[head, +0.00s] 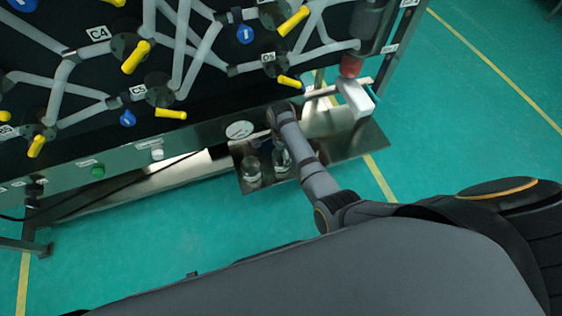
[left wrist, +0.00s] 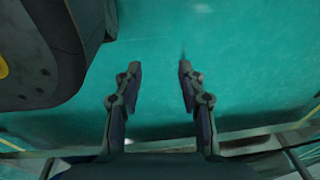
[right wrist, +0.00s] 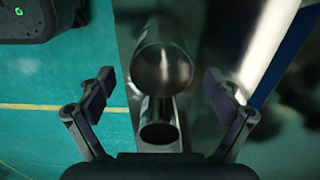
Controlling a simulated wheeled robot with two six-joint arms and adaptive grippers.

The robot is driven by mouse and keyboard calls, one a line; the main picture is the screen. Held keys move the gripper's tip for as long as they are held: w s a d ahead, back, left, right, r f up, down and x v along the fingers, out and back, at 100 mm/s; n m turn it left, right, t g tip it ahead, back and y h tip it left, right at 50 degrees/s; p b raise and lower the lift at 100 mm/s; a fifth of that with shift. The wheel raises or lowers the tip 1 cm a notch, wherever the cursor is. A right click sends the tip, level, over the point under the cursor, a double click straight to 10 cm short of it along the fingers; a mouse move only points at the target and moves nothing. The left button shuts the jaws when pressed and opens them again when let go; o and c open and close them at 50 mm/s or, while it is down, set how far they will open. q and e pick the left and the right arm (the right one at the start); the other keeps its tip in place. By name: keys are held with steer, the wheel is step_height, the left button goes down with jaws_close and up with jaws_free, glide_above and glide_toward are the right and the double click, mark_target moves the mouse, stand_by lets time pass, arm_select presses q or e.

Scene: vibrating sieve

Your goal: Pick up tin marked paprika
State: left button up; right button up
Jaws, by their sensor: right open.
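No label reading paprika can be made out in any view. In the head view, two small shiny containers, one on the left (head: 251,170) and one on the right (head: 281,159), stand on a metal shelf (head: 345,147). My right gripper (head: 273,134) is over this shelf, partly hidden by its own arm. In the right wrist view, my right gripper (right wrist: 160,84) is open, with a larger shiny metal cylinder (right wrist: 165,60) and a smaller one (right wrist: 158,125) seen between its fingers. Neither appears gripped. My left gripper (left wrist: 159,69) is open and empty above the green floor.
A rig of grey pipes with yellow-handled valves (head: 136,57) rises behind the shelf. A white block (head: 355,98) with a red part above it is at the shelf's right end. Green floor lies open around.

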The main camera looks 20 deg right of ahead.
steer(key=b, duration=0.2)
glide_above(281, 159)
steer(key=s, duration=0.2)
steer(key=f, duration=0.4)
steer(key=shift+s+a+f, duration=0.15)
steer(key=shift+a, duration=0.2)
steer(key=shift+f, duration=0.5)
arm_select(q)
steer(key=w, duration=0.1)
steer(key=w+r, duration=0.1)
steer(key=w, duration=0.1)
steer(key=shift+w+d, duration=0.1)
steer(key=shift+w, duration=0.15)
arm_select(e)
steer(key=shift+r, duration=0.1)
steer(key=c, duration=1.2)
steer(key=shift+c, duration=0.2)
arm_select(q)
steer(key=shift+r, duration=0.1)
arm_select(e)
steer(key=shift+r, duration=0.15)
